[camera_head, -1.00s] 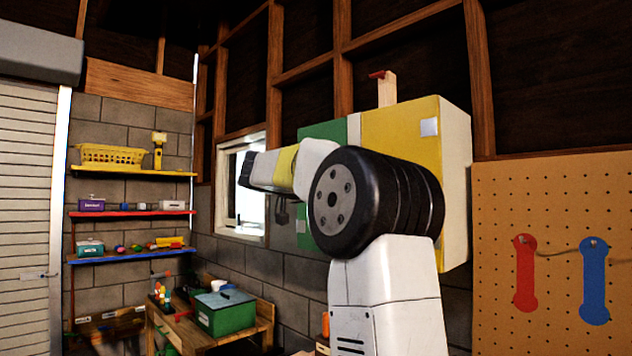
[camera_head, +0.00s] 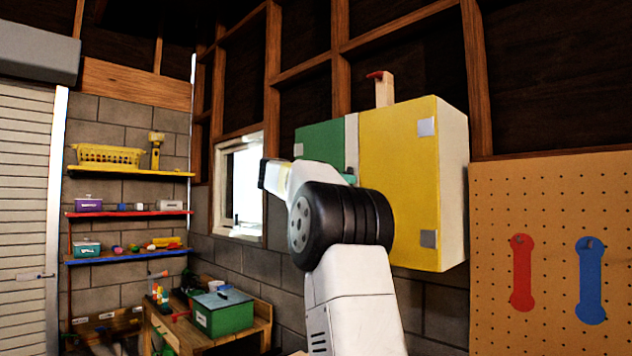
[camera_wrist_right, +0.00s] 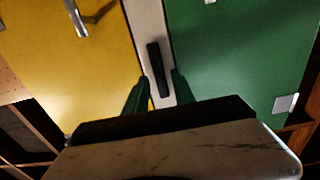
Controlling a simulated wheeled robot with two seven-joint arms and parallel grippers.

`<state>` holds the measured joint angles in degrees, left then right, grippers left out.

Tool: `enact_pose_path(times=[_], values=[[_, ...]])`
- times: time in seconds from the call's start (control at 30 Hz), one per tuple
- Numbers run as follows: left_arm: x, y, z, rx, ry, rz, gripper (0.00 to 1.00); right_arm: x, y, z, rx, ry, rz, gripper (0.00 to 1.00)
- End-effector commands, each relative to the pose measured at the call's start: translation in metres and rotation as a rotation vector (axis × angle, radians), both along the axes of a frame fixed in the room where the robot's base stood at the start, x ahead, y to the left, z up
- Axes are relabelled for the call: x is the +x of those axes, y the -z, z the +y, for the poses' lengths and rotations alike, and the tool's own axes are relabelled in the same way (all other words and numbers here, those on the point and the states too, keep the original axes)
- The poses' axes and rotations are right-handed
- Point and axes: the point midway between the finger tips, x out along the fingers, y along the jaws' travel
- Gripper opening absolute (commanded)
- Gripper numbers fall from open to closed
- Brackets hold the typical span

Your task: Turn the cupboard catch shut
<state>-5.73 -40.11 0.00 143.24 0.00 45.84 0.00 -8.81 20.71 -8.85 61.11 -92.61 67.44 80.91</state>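The wall cupboard has a green door (camera_head: 322,138) on the left and a yellow door (camera_head: 395,180) on the right, with a pale strip between them. In the right wrist view the yellow door (camera_wrist_right: 60,70) is on the left and the green door (camera_wrist_right: 240,60) on the right. The black catch (camera_wrist_right: 154,56) lies lengthwise along the pale strip (camera_wrist_right: 144,18). My right gripper (camera_wrist_right: 160,77) is open, its green fingers either side of the catch's near end; contact cannot be told. In the head view my arm hides the catch. My left gripper is not in view.
A metal handle (camera_wrist_right: 76,18) stands out from the yellow door near the strip. A pegboard (camera_head: 555,210) is right of the cupboard. A window (camera_head: 240,185), shelves (camera_head: 130,173) and a workbench with a green box (camera_head: 222,318) are to the left.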

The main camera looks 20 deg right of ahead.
Motion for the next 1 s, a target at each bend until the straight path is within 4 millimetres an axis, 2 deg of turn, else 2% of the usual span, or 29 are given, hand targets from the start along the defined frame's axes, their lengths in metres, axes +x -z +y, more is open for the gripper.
enact_pose_path(times=[0.1,0.27,0.3,0.67,1.0], values=[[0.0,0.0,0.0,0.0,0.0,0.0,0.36,0.0001,0.0001,0.0004,0.0,-0.001,0.0,0.31],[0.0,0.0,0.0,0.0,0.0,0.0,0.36,0.0001,0.0001,0.0005,0.0,-0.001,0.0,0.01],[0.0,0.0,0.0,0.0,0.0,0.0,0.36,0.0001,0.0001,0.0006,0.0,-0.001,0.0,0.0],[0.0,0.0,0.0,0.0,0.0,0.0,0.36,0.0003,0.0001,0.001,-0.007,-0.001,0.018,0.0],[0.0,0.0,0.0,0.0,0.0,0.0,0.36,0.0017,0.0004,0.0018,-0.077,-0.002,0.186,0.0]])
